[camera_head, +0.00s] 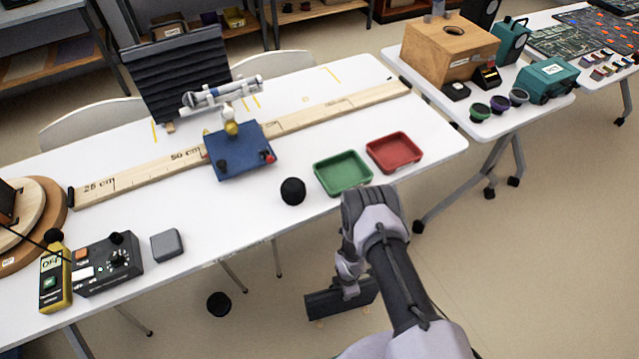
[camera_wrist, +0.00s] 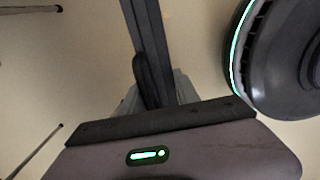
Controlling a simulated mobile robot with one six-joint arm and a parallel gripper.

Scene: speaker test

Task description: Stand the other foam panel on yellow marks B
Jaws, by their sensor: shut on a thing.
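My gripper (camera_head: 349,288) is low over the floor in front of the table, shut on a dark foam panel (camera_head: 325,304) with small wooden feet. In the wrist view the panel (camera_wrist: 143,22) shows edge-on between the fingers (camera_wrist: 163,88); the rest of it is hidden. Another dark ribbed foam panel (camera_head: 178,78) stands upright on the white table, behind the wooden rail. Yellow marks (camera_head: 331,76) lie on the table's far right part, with a small yellow sign (camera_head: 305,99) near them, too small to read.
A rail (camera_head: 330,112) runs along the white table (camera_head: 225,270), bearing a blue platform (camera_head: 230,165). The table stands between my gripper and the yellow marks.

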